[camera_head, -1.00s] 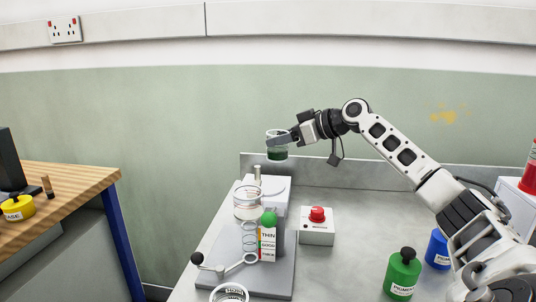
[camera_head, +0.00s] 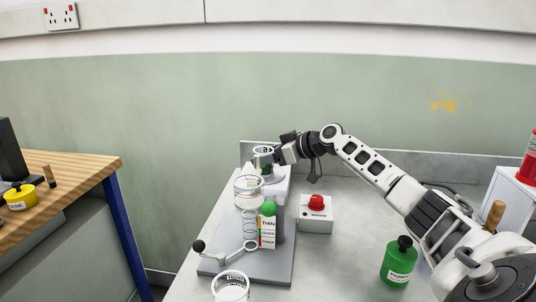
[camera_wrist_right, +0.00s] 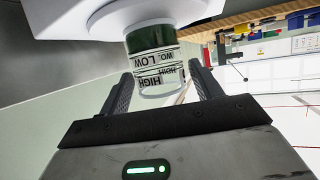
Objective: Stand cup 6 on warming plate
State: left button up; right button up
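A clear cup with dark green contents (camera_head: 266,170) is at the back of the grey stand in the head view, partly covered by a finger. Its number is not readable. In the right wrist view the cup (camera_wrist_right: 155,65), with black HIGH and LOW lettering, appears inverted with its green end against a round white plate (camera_wrist_right: 105,22), seemingly the warming plate. My right gripper (camera_head: 264,157) is around the cup; in the wrist view its fingers (camera_wrist_right: 160,80) stand on both sides with small gaps. My left gripper is not in view.
The stand (camera_head: 245,266) carries a clear cup (camera_head: 248,190), a spring and a green ball (camera_head: 268,208). A red-button box (camera_head: 316,213) is right of it. Another clear cup (camera_head: 231,289) is in front. A green bottle (camera_head: 399,262) stands near my right arm.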

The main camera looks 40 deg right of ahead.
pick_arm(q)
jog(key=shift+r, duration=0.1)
pick_arm(e)
jog(key=shift+s, duration=0.1)
jog(key=shift+s+d, duration=0.2)
jog(key=shift+s, duration=0.05)
pick_arm(q)
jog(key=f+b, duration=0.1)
jog(key=b, duration=0.2)
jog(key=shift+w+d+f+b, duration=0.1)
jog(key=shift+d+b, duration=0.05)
jog(key=shift+b, duration=0.2)
pick_arm(e)
jog(key=v, duration=1.1)
jog(key=shift+r, duration=0.2)
jog(key=shift+s, duration=0.1)
